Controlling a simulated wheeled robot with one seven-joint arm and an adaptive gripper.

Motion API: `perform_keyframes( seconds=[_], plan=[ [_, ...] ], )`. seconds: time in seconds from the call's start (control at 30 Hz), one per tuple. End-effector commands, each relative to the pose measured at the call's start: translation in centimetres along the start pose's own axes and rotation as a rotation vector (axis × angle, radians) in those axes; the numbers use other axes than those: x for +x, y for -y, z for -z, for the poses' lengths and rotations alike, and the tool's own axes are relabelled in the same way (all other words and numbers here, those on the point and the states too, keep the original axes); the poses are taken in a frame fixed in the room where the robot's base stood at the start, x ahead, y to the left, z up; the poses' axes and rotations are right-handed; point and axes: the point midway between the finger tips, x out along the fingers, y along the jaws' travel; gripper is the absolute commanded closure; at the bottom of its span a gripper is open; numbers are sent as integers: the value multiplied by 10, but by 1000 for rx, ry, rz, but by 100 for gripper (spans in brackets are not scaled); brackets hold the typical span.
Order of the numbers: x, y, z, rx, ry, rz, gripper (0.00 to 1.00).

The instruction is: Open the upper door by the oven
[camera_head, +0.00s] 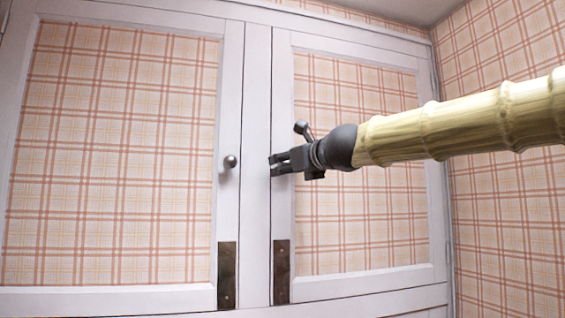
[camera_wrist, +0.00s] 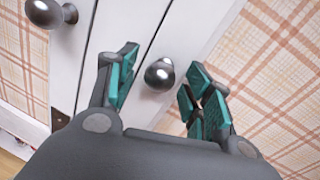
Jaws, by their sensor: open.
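Two white-framed doors with plaid panels stand side by side, the left door (camera_head: 230,110) and the right door (camera_head: 283,220). The left door has a round metal knob (camera_head: 230,162), which also shows at the top left of the wrist view (camera_wrist: 52,12). The right door's knob (camera_wrist: 159,75) shows in the wrist view and is hidden behind my gripper in the head view. My gripper (camera_head: 272,165) is at the right door's inner edge. In the wrist view its teal-padded fingers (camera_wrist: 158,88) are open, with the right knob between and beyond them. I cannot tell whether they touch it. Both doors look shut.
Dark metal plates (camera_head: 227,275) (camera_head: 282,271) sit low on both doors' inner edges. A plaid wall (camera_head: 505,220) stands close on the right, beyond the right door. My arm crosses in front of the right door.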

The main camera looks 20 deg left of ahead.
Motion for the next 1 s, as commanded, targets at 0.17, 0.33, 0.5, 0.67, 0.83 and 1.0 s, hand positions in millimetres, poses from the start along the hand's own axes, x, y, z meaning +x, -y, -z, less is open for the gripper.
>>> perform_keyframes(
  seconds=[0.17,0.33,0.5,0.67,0.83,1.0],
  plan=[
    [10,-1,-1,0,0,-1,49],
    [12,-1,0,0,0,-1,49],
    [11,-1,0,0,0,-1,57],
    [11,-1,0,0,0,-1,86],
    [11,-1,0,0,0,-2,100],
    [10,-6,-1,-1,2,-7,100]
  ],
)
